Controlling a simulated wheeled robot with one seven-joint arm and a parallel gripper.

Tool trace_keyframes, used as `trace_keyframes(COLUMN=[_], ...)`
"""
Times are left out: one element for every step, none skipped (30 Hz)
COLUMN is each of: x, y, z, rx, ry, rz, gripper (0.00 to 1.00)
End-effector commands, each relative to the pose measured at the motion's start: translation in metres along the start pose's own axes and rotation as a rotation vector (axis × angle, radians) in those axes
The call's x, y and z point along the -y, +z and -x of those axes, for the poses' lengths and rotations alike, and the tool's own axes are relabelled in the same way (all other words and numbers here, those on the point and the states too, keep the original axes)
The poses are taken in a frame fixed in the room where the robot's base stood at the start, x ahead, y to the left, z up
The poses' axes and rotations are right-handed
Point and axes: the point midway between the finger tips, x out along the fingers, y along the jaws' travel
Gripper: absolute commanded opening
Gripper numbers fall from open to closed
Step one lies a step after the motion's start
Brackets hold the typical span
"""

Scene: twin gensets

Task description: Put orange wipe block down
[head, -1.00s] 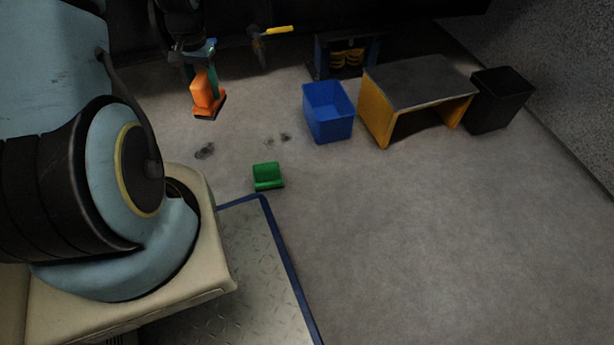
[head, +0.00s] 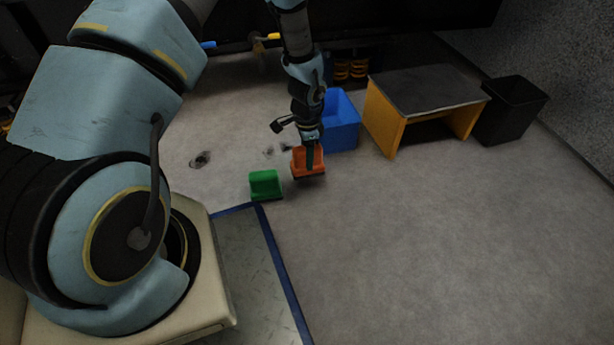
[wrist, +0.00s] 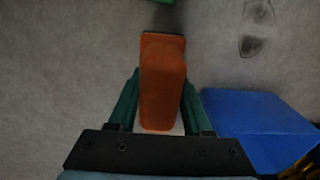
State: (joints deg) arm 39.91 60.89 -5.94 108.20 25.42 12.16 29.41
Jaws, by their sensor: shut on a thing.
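The orange wipe block (head: 299,163) is in my gripper (head: 312,158), to the right of the green block in the head view. In the wrist view the orange block (wrist: 162,85) sits between the two green fingers of my gripper (wrist: 160,108), which are shut on it. Its dark base edge shows at the far end. Whether the block touches the floor is hard to tell from these views.
A green block (head: 265,185) lies on the floor to the left. A blue bin (head: 341,125) stands close behind my gripper, and shows in the wrist view (wrist: 258,120). A yellow-sided table (head: 428,88) and black bin (head: 513,108) stand right. Floor in front is clear.

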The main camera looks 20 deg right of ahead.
Motion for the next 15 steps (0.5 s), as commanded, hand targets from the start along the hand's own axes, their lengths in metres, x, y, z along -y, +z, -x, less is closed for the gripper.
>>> trace_keyframes(x=[0.0,0.0,0.0,0.0,0.0,0.0,0.0,-0.001,-0.001,0.0,0.0,0.0,0.0,0.0,0.001], y=[0.0,0.0,0.0,0.0,0.001,0.001,0.001,0.001,0.001,0.001,0.0,0.0,0.0,0.0,0.0], z=[-0.01,-0.012,-0.015,-0.017,-0.02,-0.026,-0.032,-0.037,-0.045,-0.05,-0.054,-0.058,-0.059,-0.06,-0.059], rx=[0.001,0.001,0.001,0.001,0.001,0.001,0.002,0.002,0.002,0.001,0.0,0.0,0.0,0.0,-0.001], ry=[0.0,0.0,0.0,0.0,0.0,0.001,0.001,0.001,0.002,0.001,0.001,0.0,0.0,0.0,-0.001], rz=[0.0,0.0,0.001,0.001,0.001,0.001,0.001,0.001,0.001,0.002,0.002,0.002,0.002,0.002,0.002], gripper=[0.0,0.0,0.0,0.0,0.0,0.0,0.0,0.0,0.0,0.0,0.0,0.0,0.0,0.0,0.0])
